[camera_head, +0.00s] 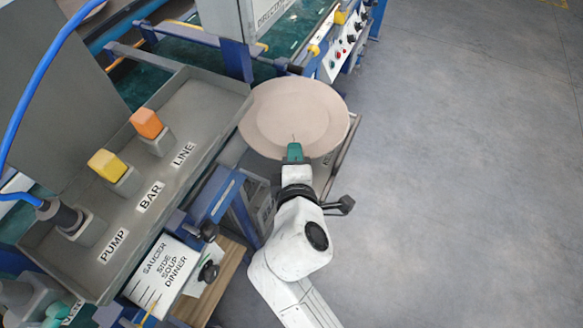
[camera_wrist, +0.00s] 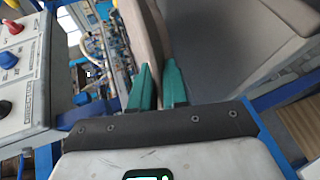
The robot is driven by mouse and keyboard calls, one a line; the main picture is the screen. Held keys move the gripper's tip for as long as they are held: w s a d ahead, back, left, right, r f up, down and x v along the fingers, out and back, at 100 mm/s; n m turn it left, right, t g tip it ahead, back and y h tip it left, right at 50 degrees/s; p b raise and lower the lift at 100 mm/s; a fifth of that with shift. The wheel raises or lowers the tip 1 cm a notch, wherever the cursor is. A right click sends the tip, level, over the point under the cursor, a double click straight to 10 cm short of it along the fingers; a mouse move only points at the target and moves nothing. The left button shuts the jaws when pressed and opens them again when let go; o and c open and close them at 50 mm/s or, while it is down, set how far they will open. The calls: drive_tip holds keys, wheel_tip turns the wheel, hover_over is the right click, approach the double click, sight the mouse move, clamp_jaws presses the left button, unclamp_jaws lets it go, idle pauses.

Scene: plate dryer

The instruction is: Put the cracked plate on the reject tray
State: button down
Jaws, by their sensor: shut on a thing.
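A round pale pinkish-beige plate (camera_head: 292,110) is held by its near rim in my gripper (camera_head: 294,152). A short dark line, like a crack, shows on the plate just beyond the green fingertips. In the wrist view my gripper's green fingers (camera_wrist: 158,88) are shut on the plate (camera_wrist: 147,35), seen edge-on between them. In the head view the plate covers part of a grey tray-like surface (camera_head: 343,148) to the right, whose edge shows below it. I cannot tell whether this is the reject tray, or whether the plate touches it.
A grey control panel with PUMP, BAR and LINE labels (camera_head: 150,195) stands at the left, with a yellow block (camera_head: 107,164) and an orange block (camera_head: 147,123). A sign listing saucer, side, soup and dinner (camera_head: 163,273) is below. Open grey floor (camera_head: 460,180) lies to the right.

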drive_tip(key=f, duration=0.3)
drive_tip(key=shift+s+a, duration=0.3)
drive_tip(key=shift+a, duration=0.1)
drive_tip(key=shift+f+b, duration=0.3)
drive_tip(key=shift+f, duration=0.2)
drive_tip(key=c, duration=1.4)
unclamp_jaws()
drive_tip(key=shift+d, duration=0.1)
drive_tip(key=shift+r, duration=0.1)
drive_tip(key=v, duration=1.2)
